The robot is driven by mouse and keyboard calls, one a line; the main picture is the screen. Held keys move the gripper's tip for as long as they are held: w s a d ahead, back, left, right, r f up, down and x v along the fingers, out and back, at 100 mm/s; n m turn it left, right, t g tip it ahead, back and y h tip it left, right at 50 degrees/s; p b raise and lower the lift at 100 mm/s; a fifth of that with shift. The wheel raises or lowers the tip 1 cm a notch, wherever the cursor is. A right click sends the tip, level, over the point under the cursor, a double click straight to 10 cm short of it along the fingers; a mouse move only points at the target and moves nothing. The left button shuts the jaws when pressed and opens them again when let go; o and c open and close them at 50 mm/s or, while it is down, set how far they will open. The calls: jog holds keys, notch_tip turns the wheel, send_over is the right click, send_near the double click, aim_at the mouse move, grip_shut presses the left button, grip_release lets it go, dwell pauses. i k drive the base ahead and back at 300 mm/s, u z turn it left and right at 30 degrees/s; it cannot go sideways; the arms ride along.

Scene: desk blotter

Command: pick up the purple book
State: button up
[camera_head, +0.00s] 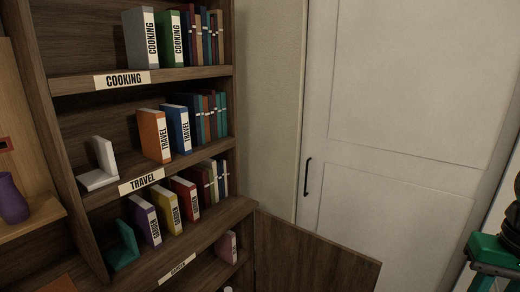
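The purple book (141,216) stands upright on the lower shelf of a dark wooden bookcase, its white labelled spine facing out to the right. A teal bookend (123,249) is to its left, and a yellow book (166,208) stands close on its right. A red book (184,190) follows farther right, then several thinner books. The book's far side is hidden. My gripper is not in view.
Shelves above hold books and signs reading COOKING (125,80) and TRAVEL (141,181). A wooden panel (310,258) juts out at the bookcase's lower right. A pink book (227,247) stands below. A white door (400,110) is right; a green object (492,251) stands at the right edge.

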aim_at(144, 213)
jog(key=u, duration=1.8)
